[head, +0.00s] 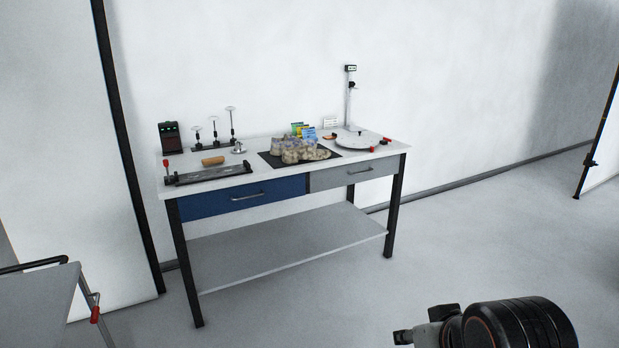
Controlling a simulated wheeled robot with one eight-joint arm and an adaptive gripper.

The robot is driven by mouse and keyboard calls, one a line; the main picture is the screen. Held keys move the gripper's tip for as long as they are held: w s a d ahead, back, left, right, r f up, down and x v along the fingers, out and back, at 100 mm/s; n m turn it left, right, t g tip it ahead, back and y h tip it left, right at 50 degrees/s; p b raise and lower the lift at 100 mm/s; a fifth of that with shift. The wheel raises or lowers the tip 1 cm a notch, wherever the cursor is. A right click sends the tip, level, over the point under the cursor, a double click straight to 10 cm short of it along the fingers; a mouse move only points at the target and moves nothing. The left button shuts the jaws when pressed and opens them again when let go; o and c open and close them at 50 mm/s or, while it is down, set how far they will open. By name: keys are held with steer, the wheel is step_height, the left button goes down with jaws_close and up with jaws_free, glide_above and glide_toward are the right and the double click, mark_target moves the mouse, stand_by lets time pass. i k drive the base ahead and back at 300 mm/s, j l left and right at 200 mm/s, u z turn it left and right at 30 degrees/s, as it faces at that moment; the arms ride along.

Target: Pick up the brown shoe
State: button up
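A tan-brown mottled pair of shoes or boots (298,152) sits on a black mat (268,160) on the white-topped workbench (345,165). The shoes stand close together, so where one ends and the other begins is hard to tell. My arm shows at the bottom right, cut off by the picture edge. What looks like my gripper (405,337) is at its left end, over the floor in front of the bench and well apart from the shoes. Its fingers are too cut off to tell whether they are open.
A round white turntable (357,140) is right of the mat, near a stand (349,95). Small coloured packets (308,132) are behind the shoes. A brown block (212,161) and dark tray (208,174) are at left. A grey cart (40,300) is lower left. Floor before the bench is clear.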

mark_target(289, 155)
steer(key=i+l, duration=0.1)
steer(key=i, duration=1.9)
steer(key=i+l+u, duration=0.25)
steer(key=i+u, duration=0.2)
steer(key=i, duration=0.15)
steer(key=i+l+u, duration=0.9)
steer(key=i+l, duration=0.1)
steer(key=l, duration=0.05)
